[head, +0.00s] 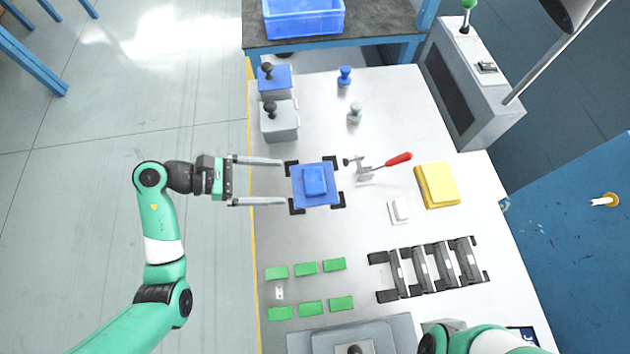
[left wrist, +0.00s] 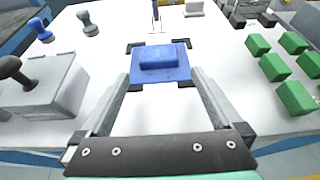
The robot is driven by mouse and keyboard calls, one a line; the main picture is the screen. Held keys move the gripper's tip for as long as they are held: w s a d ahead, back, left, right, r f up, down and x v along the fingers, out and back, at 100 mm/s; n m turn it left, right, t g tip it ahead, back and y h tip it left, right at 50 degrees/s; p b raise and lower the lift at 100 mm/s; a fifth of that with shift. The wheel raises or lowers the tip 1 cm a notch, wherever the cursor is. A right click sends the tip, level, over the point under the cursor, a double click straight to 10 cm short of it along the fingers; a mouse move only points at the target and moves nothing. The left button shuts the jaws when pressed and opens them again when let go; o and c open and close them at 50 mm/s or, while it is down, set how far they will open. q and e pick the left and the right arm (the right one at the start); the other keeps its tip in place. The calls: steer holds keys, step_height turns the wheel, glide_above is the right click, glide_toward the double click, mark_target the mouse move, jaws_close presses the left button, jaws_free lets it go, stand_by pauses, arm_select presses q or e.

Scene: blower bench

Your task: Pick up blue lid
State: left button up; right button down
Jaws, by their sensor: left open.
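The blue lid (head: 315,192) is a flat square plate with a raised block on top. It lies between black corner brackets on the white table. It also shows in the left wrist view (left wrist: 160,70), just ahead of the fingertips. My left gripper (head: 284,182) is open and empty, its two long grey fingers pointing at the lid from the left. The fingertips are beside the lid's left edge and appear not to grip it. My right arm shows only as a green part at the bottom edge; its gripper is not in view.
A clamp with a red handle (head: 398,159) stands right of the lid. A yellow block (head: 437,186) and a small white part (head: 399,210) lie farther right. Several green blocks (head: 306,268) and a dark rack (head: 428,270) are nearer. Blue-topped and grey boxes (head: 279,122) stand behind.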

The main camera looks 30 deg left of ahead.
mark_target(308, 181)
arm_select(q)
steer(key=x, duration=0.3)
steer(key=shift+d+f+b, duration=0.1)
steer(key=shift+f+b, duration=0.05)
steer(key=shift+b, duration=0.25)
steer(key=shift+w+d, duration=0.2)
steer(key=shift+w+d+f, duration=0.15)
steer(key=shift+d, duration=0.05)
steer(key=b+x, duration=0.2)
steer(key=x, duration=0.2)
steer(key=shift+w+b, duration=0.15)
steer(key=shift+b, duration=0.15)
steer(key=shift+w+d, duration=0.15)
steer(key=shift+d, duration=0.05)
steer(key=c, duration=1.1)
